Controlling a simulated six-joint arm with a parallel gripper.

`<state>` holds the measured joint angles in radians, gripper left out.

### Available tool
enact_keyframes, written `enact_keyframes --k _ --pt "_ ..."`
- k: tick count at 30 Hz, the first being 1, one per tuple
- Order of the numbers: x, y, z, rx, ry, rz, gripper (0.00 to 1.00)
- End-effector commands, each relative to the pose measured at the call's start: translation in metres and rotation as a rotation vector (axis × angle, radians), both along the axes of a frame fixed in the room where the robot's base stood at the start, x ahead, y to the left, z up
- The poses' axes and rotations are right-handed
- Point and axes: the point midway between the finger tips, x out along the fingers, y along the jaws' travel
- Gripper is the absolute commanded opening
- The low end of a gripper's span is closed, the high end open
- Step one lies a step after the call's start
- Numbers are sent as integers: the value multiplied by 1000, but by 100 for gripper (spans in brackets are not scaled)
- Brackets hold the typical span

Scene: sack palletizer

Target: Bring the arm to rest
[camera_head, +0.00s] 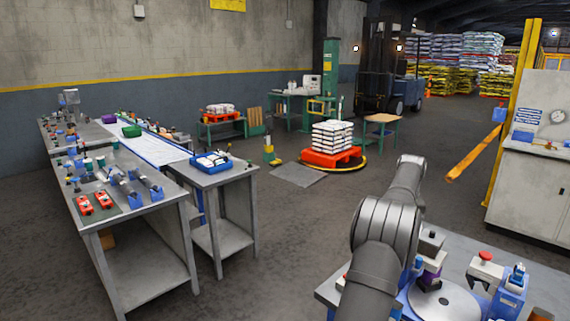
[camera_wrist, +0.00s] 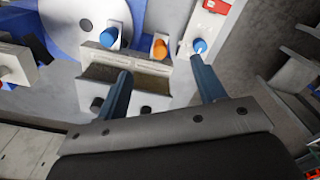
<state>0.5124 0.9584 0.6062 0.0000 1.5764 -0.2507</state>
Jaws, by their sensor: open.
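My gripper (camera_wrist: 162,90) shows in the wrist view, its two blue fingers spread apart with nothing held between them. Below the fingers is a grey block-shaped fixture (camera_wrist: 125,75) with a brown-toned slot. I cannot tell from this view how far the fingertips are above it. In the head view my grey arm rises in front of the right-hand bench (camera_head: 548,284) and bends over it. My gripper cannot be made out there.
The bench holds a round grey disc (camera_head: 443,302), a red-knobbed fixture (camera_head: 485,268) and a blue device (camera_head: 512,285). A conveyor (camera_head: 160,150) and workbenches stand left. A sack stack (camera_head: 332,137) sits on a red pallet (camera_head: 333,158). Open floor lies between.

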Motion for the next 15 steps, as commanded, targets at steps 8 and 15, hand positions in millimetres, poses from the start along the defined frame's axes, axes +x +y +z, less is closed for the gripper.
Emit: enact_keyframes --k 8,15 --pt "0 0 -2 0 1 0 63" --pt "-1 0 -29 2 4 0 63"
